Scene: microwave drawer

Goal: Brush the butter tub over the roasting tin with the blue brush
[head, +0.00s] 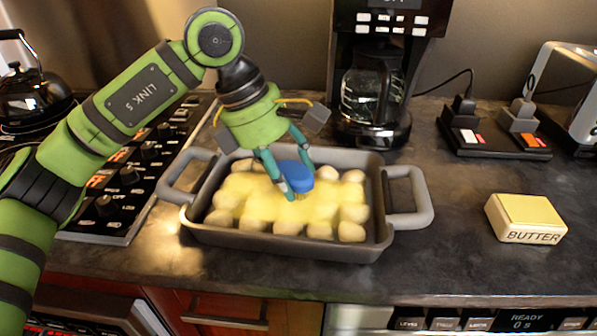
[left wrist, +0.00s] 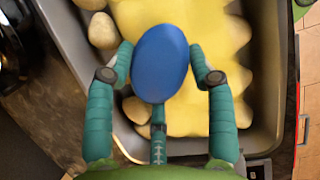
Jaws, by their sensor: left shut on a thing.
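The roasting tin (head: 283,244) stands on the counter, full of pale round pieces (head: 288,227). A yellow layer (head: 262,198) covers many of them, mostly in the middle. My left gripper (head: 290,184) is shut on the blue brush (head: 296,175) and holds it over the middle of the tin. The brush's lower end is at the yellow layer; I cannot tell whether it touches. In the left wrist view the brush (left wrist: 160,63) sits between the fingers. The butter tub (head: 527,218) stands upright to the right of the tin, apart from it. My right gripper is not in view.
A coffee maker (head: 376,100) stands behind the tin. A stove with knobs (head: 128,175) lies to the left, with a kettle (head: 30,95). A power strip (head: 495,137) and a toaster (head: 568,85) are at the back right. The counter between tin and tub is clear.

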